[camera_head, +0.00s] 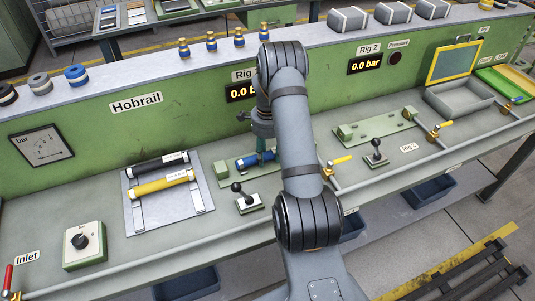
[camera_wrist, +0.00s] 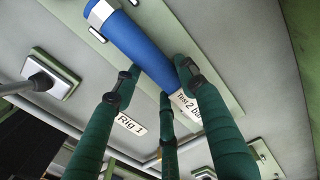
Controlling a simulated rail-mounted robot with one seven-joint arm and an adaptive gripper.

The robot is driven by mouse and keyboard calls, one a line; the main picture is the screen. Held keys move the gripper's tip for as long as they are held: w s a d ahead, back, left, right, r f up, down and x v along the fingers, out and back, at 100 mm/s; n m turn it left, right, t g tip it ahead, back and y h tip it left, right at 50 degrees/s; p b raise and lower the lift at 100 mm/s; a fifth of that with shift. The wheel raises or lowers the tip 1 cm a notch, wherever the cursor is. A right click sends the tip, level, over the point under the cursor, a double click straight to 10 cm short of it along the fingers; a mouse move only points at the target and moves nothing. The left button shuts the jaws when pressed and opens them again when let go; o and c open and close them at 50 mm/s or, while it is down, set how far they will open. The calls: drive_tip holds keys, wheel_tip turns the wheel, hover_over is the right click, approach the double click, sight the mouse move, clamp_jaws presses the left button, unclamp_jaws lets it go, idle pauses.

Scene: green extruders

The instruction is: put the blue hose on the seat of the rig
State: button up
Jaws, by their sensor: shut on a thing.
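The blue hose (camera_head: 247,162) is over the green plate of Rig 1 (camera_head: 231,181), lying along it near the green end block (camera_head: 222,170). My gripper (camera_head: 262,152) points down at the hose, with my arm hiding part of the rig's right side. In the wrist view, the green fingers of my gripper (camera_wrist: 160,77) are closed around the blue hose (camera_wrist: 140,44), which has a silver end and a white label reading "Test 2 bar". I cannot tell whether the hose touches the seat.
A black hose (camera_head: 158,165) and a yellow hose (camera_head: 160,184) lie on a grey tray (camera_head: 140,219) to the left. A black-knobbed lever (camera_head: 246,199) stands in front of Rig 1. Rig 2's plate (camera_head: 375,130) is empty, with a yellow-handled valve (camera_head: 337,162) nearby.

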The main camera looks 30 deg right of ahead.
sight(268, 155)
drive_tip(key=shift+f, duration=0.2)
drive_tip(key=o, duration=1.3)
drive_tip(key=shift+r, duration=0.1)
drive_tip(key=shift+c, duration=0.2)
wheel_tip(268, 155, up, 12)
drive_tip(key=b, duration=0.2)
drive_tip(key=shift+r, duration=0.2)
